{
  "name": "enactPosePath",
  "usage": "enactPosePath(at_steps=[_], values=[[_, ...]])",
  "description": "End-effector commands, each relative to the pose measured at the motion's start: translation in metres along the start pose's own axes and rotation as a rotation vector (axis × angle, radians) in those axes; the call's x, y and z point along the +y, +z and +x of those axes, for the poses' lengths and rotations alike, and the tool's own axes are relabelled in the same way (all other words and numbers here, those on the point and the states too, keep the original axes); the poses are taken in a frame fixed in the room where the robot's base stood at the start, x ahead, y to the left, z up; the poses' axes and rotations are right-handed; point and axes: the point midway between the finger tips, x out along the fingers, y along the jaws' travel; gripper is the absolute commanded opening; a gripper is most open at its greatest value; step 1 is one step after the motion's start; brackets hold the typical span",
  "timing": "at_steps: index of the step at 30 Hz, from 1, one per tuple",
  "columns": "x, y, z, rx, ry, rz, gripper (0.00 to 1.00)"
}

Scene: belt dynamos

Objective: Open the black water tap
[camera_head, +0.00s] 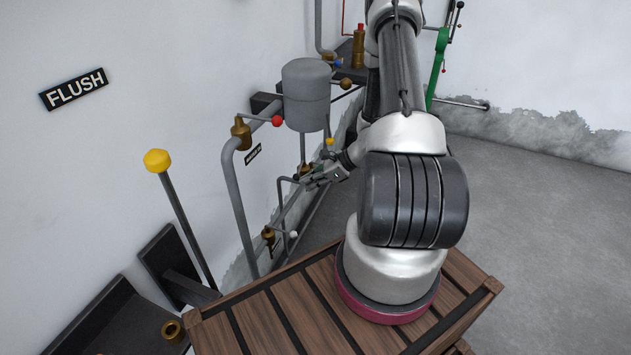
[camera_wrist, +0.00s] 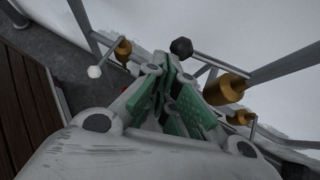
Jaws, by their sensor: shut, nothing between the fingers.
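The black water tap has a dark ball knob (camera_wrist: 181,47) on a thin metal lever, which runs right towards a brass valve body (camera_wrist: 228,88) in the wrist view. My gripper (camera_wrist: 170,68) has its green-padded fingers close together with nothing held. In the wrist view the black knob shows just beyond the fingertips, and the brass body is to their right. I cannot tell whether they touch. In the head view my gripper (camera_head: 312,178) is beside the wall pipes below the grey tank, and it hides most of this tap.
A white-knobbed tap (camera_head: 293,234) stands nearby, also in the wrist view (camera_wrist: 94,72). A red-knobbed tap (camera_head: 277,120), a yellow knob (camera_head: 330,141), a grey tank (camera_head: 306,95) and vertical pipes crowd the wall. A yellow-topped flush lever (camera_head: 157,161) stands left. Open floor (camera_head: 540,220) lies right.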

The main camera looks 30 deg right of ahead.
Motion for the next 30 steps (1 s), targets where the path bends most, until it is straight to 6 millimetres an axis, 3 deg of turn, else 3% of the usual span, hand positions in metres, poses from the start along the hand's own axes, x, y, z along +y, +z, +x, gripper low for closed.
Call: enactPosePath(at_steps=[12,30], values=[[0.005,0.013,0.016,0.0,-0.001,-0.001,0.0],[0.005,0.015,0.018,0.0,-0.001,0.0,0.0]])
